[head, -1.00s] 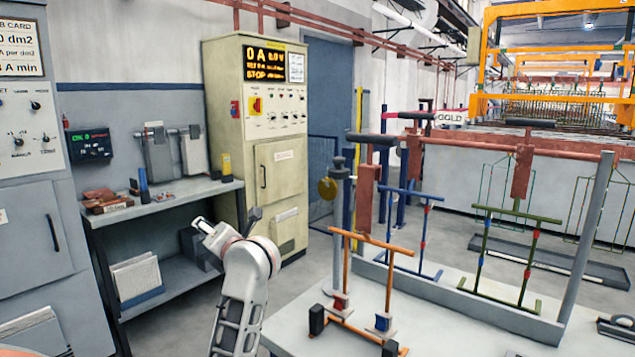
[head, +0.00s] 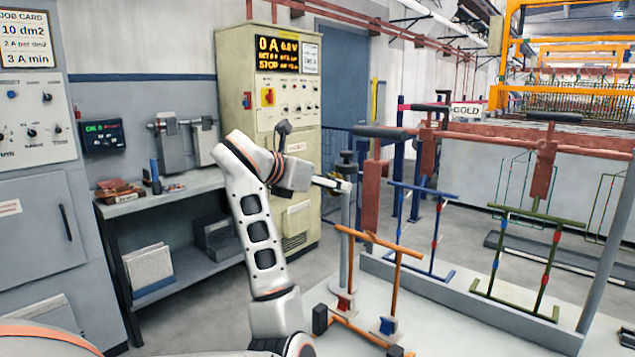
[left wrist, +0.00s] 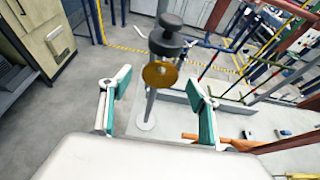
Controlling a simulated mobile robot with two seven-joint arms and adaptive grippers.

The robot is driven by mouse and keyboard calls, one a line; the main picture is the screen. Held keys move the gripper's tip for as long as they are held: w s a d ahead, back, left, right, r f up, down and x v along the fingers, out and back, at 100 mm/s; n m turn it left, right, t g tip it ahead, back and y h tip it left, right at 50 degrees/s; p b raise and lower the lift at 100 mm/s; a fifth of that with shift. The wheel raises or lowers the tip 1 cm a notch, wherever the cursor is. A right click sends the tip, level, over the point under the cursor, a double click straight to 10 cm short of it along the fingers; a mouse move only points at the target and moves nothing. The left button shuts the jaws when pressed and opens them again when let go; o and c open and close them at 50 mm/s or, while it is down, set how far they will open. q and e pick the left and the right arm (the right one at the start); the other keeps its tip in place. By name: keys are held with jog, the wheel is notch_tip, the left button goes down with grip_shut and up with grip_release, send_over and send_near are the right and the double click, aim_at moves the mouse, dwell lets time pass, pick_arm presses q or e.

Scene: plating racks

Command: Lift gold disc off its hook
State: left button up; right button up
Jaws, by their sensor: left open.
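The gold disc (left wrist: 160,74) hangs below the dark cap of a slim grey post (left wrist: 151,106), in the left wrist view. My left gripper (left wrist: 160,88) is open, with green-padded fingers spread on either side of the disc. The disc appears between the fingertips, and no contact shows. Its hook is not clear to see. In the head view my left gripper (head: 340,184) reaches the post's upper part just below the dark cap (head: 347,160); the disc is largely hidden there. My right gripper is not in view.
An orange rack (head: 385,240) stands on the white table, close right of the post. Blue (head: 433,230) and green (head: 497,255) racks stand farther right under a red-brown bar (head: 580,149). A rectifier cabinet (head: 240,80) is behind. Floor space lies left of the post.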

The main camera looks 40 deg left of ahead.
pick_arm(q)
jog(key=shift+x, duration=1.7)
jog(key=c, duration=1.3)
jog(key=shift+o, duration=1.2)
jog(key=shift+c, duration=0.9)
jog(key=shift+s+r, duration=0.25)
jog(key=shift+r, duration=0.25)
jog(key=shift+s+a+r+p, duration=0.1)
jog(key=shift+s+r+p, duration=0.1)
jog(key=shift+p, duration=0.15)
